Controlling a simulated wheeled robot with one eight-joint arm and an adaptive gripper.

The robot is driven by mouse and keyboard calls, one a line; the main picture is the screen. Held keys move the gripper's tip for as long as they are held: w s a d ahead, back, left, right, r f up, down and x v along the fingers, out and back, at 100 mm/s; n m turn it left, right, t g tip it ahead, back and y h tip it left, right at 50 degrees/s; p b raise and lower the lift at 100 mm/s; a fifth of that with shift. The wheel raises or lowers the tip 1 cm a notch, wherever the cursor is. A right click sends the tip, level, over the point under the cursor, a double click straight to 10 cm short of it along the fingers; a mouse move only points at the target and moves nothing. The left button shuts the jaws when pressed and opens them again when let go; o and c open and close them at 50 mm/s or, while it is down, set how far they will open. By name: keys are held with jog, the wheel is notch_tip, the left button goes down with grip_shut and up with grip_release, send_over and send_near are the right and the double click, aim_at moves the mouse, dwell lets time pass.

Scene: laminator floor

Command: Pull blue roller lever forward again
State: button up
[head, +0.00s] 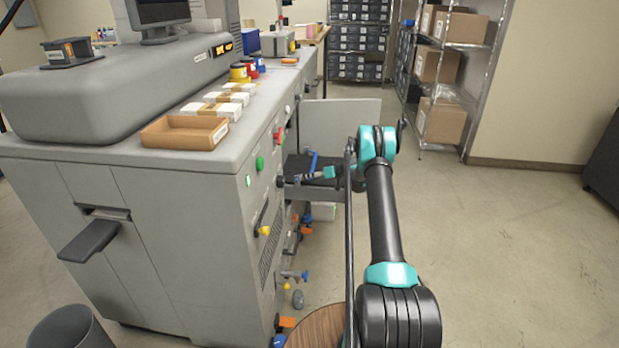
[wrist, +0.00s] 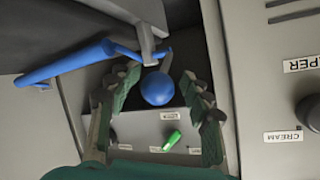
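In the wrist view, a round blue knob (wrist: 157,89) sits between the two fingers of my gripper (wrist: 160,84). The fingers are spread, with a gap visible on each side of the knob. A long blue bar (wrist: 68,64) runs at the upper left, outside the fingers; I cannot tell whether it and the knob are one part. In the head view, a small blue upright piece (head: 313,161) shows by the open bay on the machine's side. My gripper (head: 300,179) is there too, small and dark, so its contact with anything is unclear.
A green lever (wrist: 172,141) stands on a labelled panel (wrist: 150,128) just below the knob. A black knob (wrist: 310,112) is at the right. In the head view, an open panel (head: 345,118) stands behind my arm. Floor (head: 500,240) on the right is clear.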

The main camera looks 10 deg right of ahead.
jog(key=v, duration=1.2)
jog(key=shift+r, duration=0.1)
